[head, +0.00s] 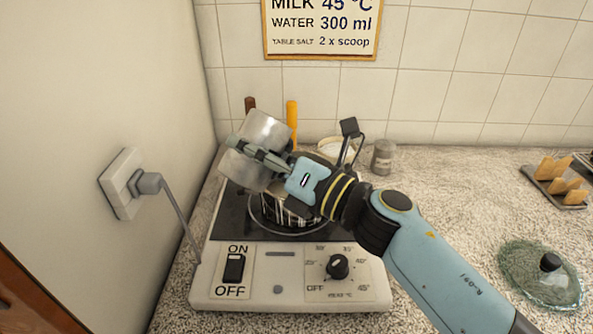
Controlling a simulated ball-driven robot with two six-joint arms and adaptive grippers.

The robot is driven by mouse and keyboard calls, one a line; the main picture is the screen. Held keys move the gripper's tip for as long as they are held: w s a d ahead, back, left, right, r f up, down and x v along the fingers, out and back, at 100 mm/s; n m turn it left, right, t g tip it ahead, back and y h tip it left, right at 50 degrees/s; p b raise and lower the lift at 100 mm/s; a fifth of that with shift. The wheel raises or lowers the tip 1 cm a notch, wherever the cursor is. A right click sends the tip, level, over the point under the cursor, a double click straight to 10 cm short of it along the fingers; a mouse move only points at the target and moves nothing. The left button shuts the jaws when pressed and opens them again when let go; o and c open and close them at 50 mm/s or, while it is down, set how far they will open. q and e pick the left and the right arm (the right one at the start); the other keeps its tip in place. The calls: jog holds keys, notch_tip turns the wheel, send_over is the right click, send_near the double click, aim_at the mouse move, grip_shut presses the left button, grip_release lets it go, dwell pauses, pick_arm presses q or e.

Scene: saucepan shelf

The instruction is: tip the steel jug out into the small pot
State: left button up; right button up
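The steel jug (266,128) shows at the upper left of the hot plate in the head view, tilted to the left. My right gripper (258,152) comes in from the right and has its fingers across the jug, shut on it. The small pot (272,211), dark with pale stripes, stands on the hot plate below the gripper. My gripper and the jug hide much of the pot and its opening. I cannot see any liquid leaving the jug. My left gripper is not in view.
The hot plate (207,288) has an ON/OFF switch (234,267) and a dial (337,266). Behind stand an orange handle (292,112), a white container (335,143) and a grey shaker (382,157). A glass lid (530,285) and bread tray (574,200) lie right. A wall borders the left.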

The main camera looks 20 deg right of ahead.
jog(key=shift+d+r, duration=0.1)
jog(key=shift+d, duration=0.05)
jog(key=shift+m, duration=0.4)
jog(key=shift+r, duration=0.15)
jog(key=shift+a+r+m+t+p, duration=0.25)
jog(key=shift+m+p, duration=0.2)
jog(key=shift+m, duration=0.25)
jog(key=shift+d+f, duration=0.15)
jog(key=shift+f+m+h, duration=0.2)
jog(key=shift+m+h, duration=0.2)
jog(key=shift+m, duration=0.6)
jog(key=shift+r+m+t+p, duration=0.4)
jog(key=shift+r+m, duration=0.1)
jog(key=shift+m, duration=0.5)
dwell(0.9)
jog(key=shift+w+d+f+m, duration=0.2)
jog(key=shift+d+m, duration=0.25)
jog(key=shift+w+d+f+m, duration=0.15)
jog(key=shift+d+m, duration=0.3)
dwell(0.5)
jog(key=shift+w+d+r+m+h+p, duration=0.1)
jog(key=shift+r+m+h+p, duration=0.15)
jog(key=shift+m+p, duration=0.25)
jog(key=shift+d+r+m+h+p, duration=0.1)
jog(key=shift+r+m+h+p, duration=0.15)
jog(key=shift+m+p, duration=0.2)
dwell(0.4)
